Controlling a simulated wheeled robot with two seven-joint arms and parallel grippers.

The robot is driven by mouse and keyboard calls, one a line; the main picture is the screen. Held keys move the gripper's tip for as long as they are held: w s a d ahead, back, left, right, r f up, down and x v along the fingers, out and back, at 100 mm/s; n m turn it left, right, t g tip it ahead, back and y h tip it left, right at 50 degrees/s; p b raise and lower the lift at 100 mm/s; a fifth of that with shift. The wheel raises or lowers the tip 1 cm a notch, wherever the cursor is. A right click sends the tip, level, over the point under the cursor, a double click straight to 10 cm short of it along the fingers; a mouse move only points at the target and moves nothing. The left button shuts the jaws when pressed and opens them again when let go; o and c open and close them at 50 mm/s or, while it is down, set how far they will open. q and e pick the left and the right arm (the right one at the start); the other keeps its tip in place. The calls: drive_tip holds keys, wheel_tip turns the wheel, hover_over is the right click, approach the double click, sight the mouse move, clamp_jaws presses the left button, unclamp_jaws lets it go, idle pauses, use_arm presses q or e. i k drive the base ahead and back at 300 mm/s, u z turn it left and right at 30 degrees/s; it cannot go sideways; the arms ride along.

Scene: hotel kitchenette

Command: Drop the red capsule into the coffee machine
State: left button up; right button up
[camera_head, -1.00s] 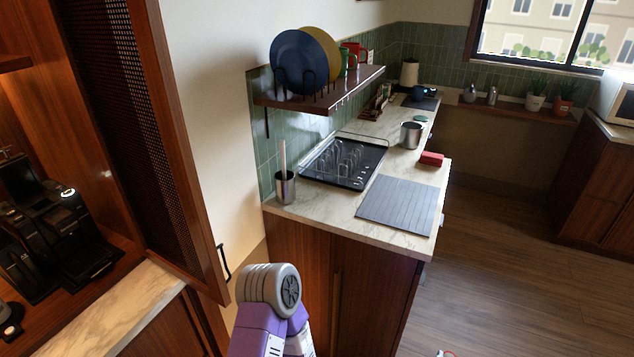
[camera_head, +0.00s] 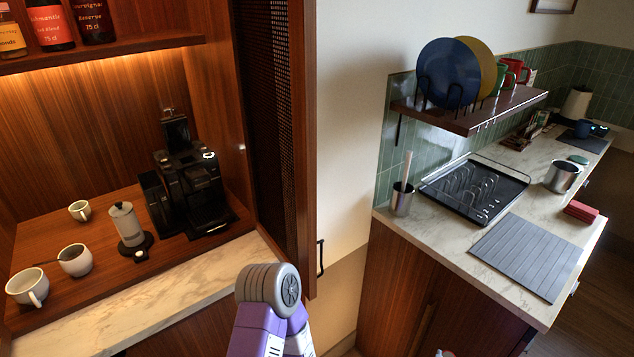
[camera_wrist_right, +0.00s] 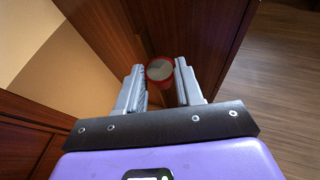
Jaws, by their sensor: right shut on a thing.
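The black coffee machine (camera_head: 205,200) stands in the wooden niche at the left of the head view. A dark part sticks up at its top, like a raised lid; I cannot see into any opening there. In the right wrist view, the red capsule (camera_wrist_right: 160,70), with a pale round top, sits between the fingertips of my right gripper (camera_wrist_right: 160,80). The gripper is shut on it and holds it in front of dark wooden cabinet fronts, well away from the machine. My left gripper is not in view.
A marble ledge (camera_head: 170,290) runs in front. A perforated door (camera_head: 275,120) borders the niche on the right. A counter with a dish rack (camera_head: 475,190) lies further right.

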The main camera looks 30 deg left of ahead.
sight(176, 164)
drive_tip(key=u, duration=1.85)
